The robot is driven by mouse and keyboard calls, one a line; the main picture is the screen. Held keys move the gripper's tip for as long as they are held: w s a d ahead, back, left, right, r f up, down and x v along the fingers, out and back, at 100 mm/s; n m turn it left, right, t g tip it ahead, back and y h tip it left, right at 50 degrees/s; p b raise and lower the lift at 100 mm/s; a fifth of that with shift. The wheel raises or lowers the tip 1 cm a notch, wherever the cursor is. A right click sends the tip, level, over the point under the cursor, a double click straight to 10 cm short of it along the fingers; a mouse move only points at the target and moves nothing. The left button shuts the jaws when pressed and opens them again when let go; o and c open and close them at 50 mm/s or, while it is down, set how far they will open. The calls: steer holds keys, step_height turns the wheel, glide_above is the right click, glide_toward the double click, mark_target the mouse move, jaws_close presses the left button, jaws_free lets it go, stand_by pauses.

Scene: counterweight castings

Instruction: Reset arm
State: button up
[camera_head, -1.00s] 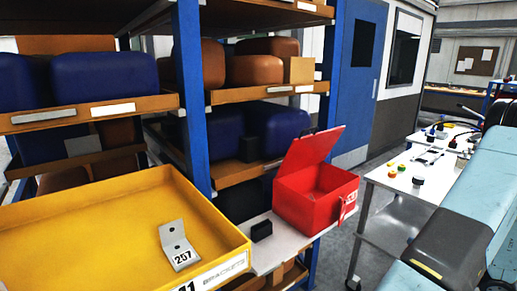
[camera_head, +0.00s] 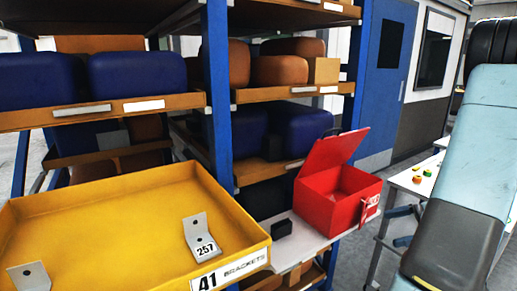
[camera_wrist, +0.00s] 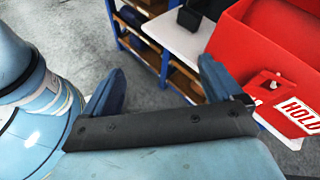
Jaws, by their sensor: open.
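My arm (camera_head: 465,180) rises along the right side of the head view; its gripper end is out of that picture. The gripper is open and empty. The red box (camera_head: 340,203) with its lid up stands on a pale shelf board left of my arm. In the wrist view it is at the upper right (camera_wrist: 265,50), beyond the right finger, with a HOLD tag. I cannot tell the exact gap.
A yellow bracket tray (camera_head: 90,220) holds two metal brackets (camera_head: 200,237). A small black block (camera_head: 282,228) lies beside the red box. The blue-post rack (camera_head: 217,100) carries blue and brown castings. A white cart (camera_head: 412,180) is partly behind my arm.

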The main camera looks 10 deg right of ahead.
steer(key=s+a+r+n+h, duration=0.4)
steer(key=a+r+n+h, duration=0.2)
steer(key=a+r+n, duration=0.4)
steer(key=s+a+r+n+h, duration=0.4)
steer(key=a+r+n, duration=0.5)
steer(key=a, duration=0.7)
steer(key=shift+s+r+n+h, duration=0.35)
steer(key=shift+r+n+h, duration=0.05)
steer(key=shift+h, duration=0.8)
stand_by(0.4)
